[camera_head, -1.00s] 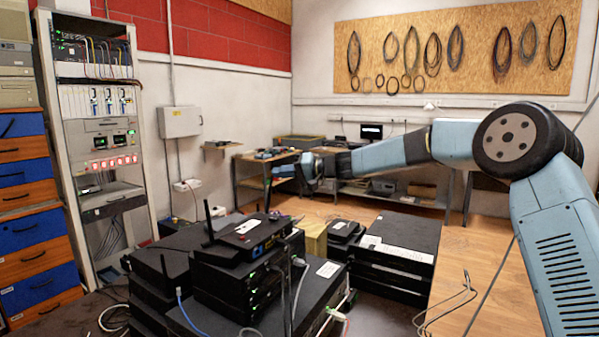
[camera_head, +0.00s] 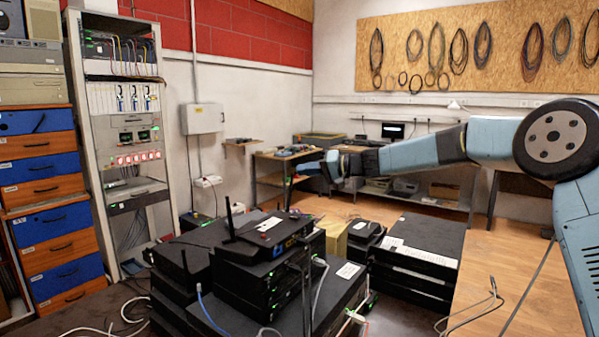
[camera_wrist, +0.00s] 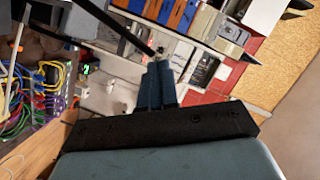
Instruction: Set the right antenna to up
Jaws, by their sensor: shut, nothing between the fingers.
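The black router (camera_head: 268,228) lies on top of a stack of dark boxes in the head view. Its left antenna (camera_head: 229,217) stands nearly upright at the near left corner. The right antenna (camera_head: 289,194) appears as a thin dark upright bar at the far right corner. My gripper (camera_head: 307,168) is shut and empty, its blue fingers pointing left beside that antenna's top. In the wrist view, the shut fingertips (camera_wrist: 157,62) are at the end of a dark slanting bar (camera_wrist: 118,25), probably this antenna. I cannot tell whether they touch.
More dark boxes (camera_head: 418,245) stand right of the stack, and cables rise in front of it. An equipment rack (camera_head: 122,150) and blue-orange drawers (camera_head: 50,228) stand at left. A workbench (camera_head: 262,176) is behind.

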